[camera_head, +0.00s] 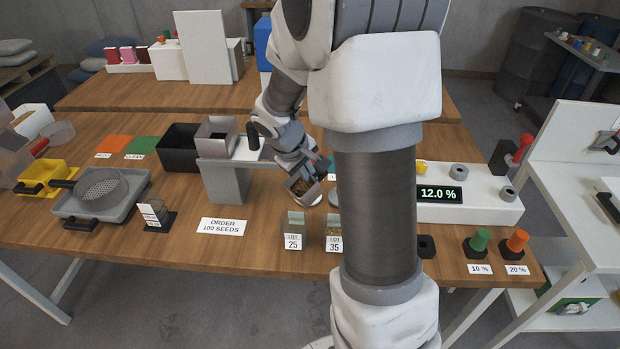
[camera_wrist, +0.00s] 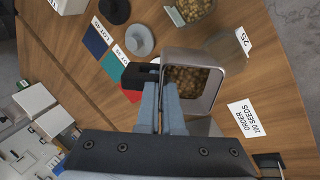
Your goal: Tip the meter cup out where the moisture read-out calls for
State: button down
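The grey square meter cup (camera_head: 302,190) hangs over the table's middle. In the wrist view the cup (camera_wrist: 205,58) is filled with yellow-brown seeds. My gripper (camera_wrist: 155,88) is shut on its black handle (camera_wrist: 140,75); my gripper also shows in the head view (camera_head: 308,165). The cup looks clear of the table. The moisture read-out (camera_head: 440,194) shows 12.0 %, on a white unit (camera_head: 485,206) to the right. Coloured mats lie below the gripper in the wrist view: blue (camera_wrist: 95,42), green (camera_wrist: 113,67) and red (camera_wrist: 130,94). My arm hides most of them in the head view.
Clear bins labelled LOT 25 (camera_head: 293,225) and LOT 35 (camera_head: 333,222) stand at the front. Green and orange knobs sit front right.

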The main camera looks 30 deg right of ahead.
jog(key=shift+r+h+b, duration=0.15)
jog(key=shift+h+b, duration=0.25)
jog(key=shift+b, duration=0.95)
jog(key=shift+a+t+h+b, duration=0.2)
jog(key=shift+t+h+b, duration=0.5)
jog(key=shift+b, duration=3.05)
jog(key=shift+r+h, duration=0.15)
jog(key=shift+h, duration=0.15)
jog(key=shift+b, duration=0.75)
jog(key=shift+s+a+h+b, duration=0.15)
jog(key=shift+h+b, duration=0.45)
jog(key=shift+b, duration=0.7)
jog(key=shift+a+h+b, duration=0.1)
jog(key=shift+h+b, duration=0.4)
jog(key=shift+b, duration=1.2)
jog(key=shift+t, duration=0.3)
jog(key=shift+a+f+b, duration=0.1)
jog(key=shift+f+b, duration=0.1)
jog(key=shift+b, duration=0.85)
